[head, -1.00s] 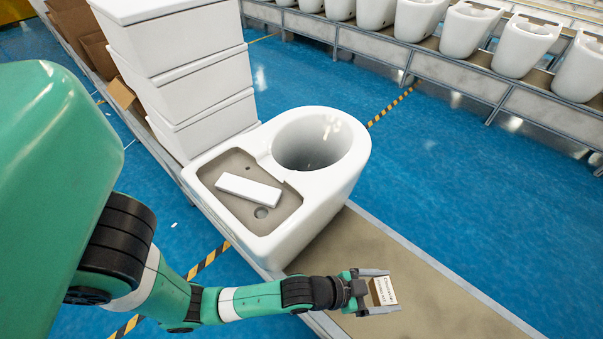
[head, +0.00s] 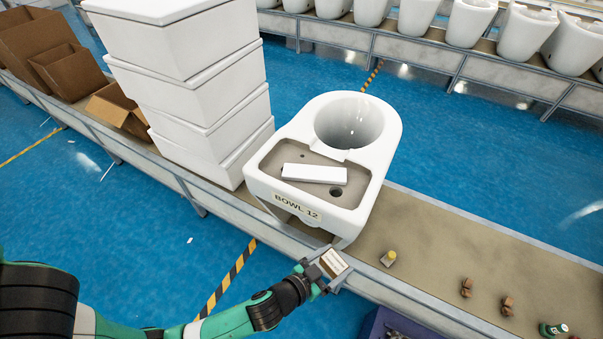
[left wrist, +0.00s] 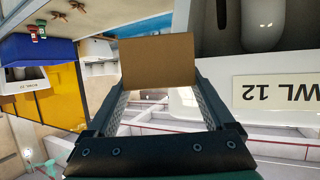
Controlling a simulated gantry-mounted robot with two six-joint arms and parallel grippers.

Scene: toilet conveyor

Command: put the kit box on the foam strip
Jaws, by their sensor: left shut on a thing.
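The kit box (head: 334,263) is small and brown with a white label on its face. My left gripper (head: 332,266) is shut on it and holds it in front of the bowl's near end, below the BOWL 12 label. In the left wrist view the kit box (left wrist: 157,61) shows a plain brown face between the fingers. The foam strip (head: 314,174) is a white bar lying in the tan recess on top of the white toilet bowl (head: 277,192). The kit box is apart from the strip. My right gripper is out of view.
The bowl stands on a conveyor (head: 440,232), beside a stack of white lidded boxes (head: 190,90). Open cardboard boxes (head: 120,108) are at the left.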

